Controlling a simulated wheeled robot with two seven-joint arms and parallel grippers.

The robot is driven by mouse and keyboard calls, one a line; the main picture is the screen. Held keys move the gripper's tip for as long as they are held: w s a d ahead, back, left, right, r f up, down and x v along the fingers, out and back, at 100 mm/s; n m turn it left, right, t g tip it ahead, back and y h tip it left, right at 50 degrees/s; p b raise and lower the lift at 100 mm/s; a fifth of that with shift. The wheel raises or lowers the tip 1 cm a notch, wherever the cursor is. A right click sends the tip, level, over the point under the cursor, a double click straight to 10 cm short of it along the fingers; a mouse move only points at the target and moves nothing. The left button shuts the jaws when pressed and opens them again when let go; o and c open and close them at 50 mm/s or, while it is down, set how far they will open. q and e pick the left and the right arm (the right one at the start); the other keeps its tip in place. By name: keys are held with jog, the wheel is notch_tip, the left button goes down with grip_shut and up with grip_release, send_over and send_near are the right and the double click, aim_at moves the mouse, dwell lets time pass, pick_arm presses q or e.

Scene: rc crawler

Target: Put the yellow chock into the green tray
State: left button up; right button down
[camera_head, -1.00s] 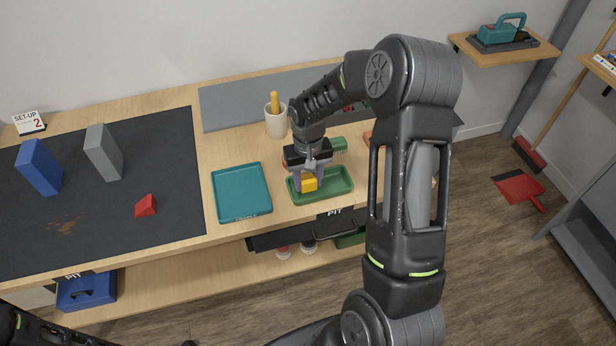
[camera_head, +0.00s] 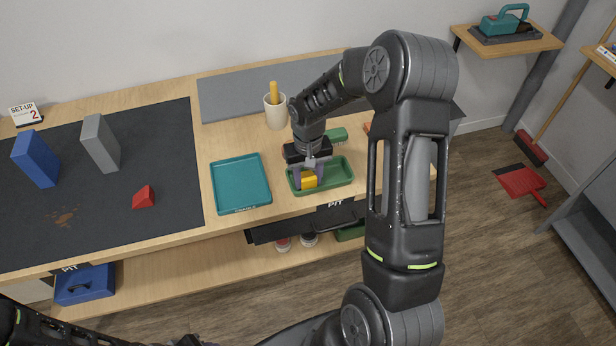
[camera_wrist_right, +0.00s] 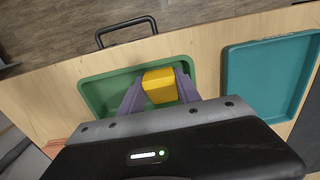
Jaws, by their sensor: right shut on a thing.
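The yellow chock (camera_head: 309,182) is between the fingers of my right gripper (camera_head: 309,178), which is shut on it. Both are over the left part of the green tray (camera_head: 338,184). In the right wrist view, the chock (camera_wrist_right: 159,86) sits between the two purple-grey fingers of the gripper (camera_wrist_right: 160,90), with the green tray (camera_wrist_right: 97,92) around and below it. I cannot tell whether the chock touches the tray floor. My left gripper is not in view; only part of its arm shows at the lower left.
A teal tray (camera_head: 241,184) lies just left of the green tray. A cup with a yellow handle (camera_head: 276,112) stands behind. A dark mat holds a blue block (camera_head: 36,158), a grey block (camera_head: 101,144) and a red chock (camera_head: 143,197). A green block (camera_head: 336,136) lies behind the gripper.

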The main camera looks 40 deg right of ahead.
aim_at(308, 177)
jog(key=shift+f+b, duration=0.35)
jog(key=shift+f, duration=0.1)
jog(key=c, duration=0.8)
grip_release()
jog(key=shift+o, duration=0.2)
jog(key=shift+r, duration=0.15)
notch_tip(308, 177, up, 8)
jog(key=shift+f+b, duration=0.2)
jog(key=shift+b, duration=0.3)
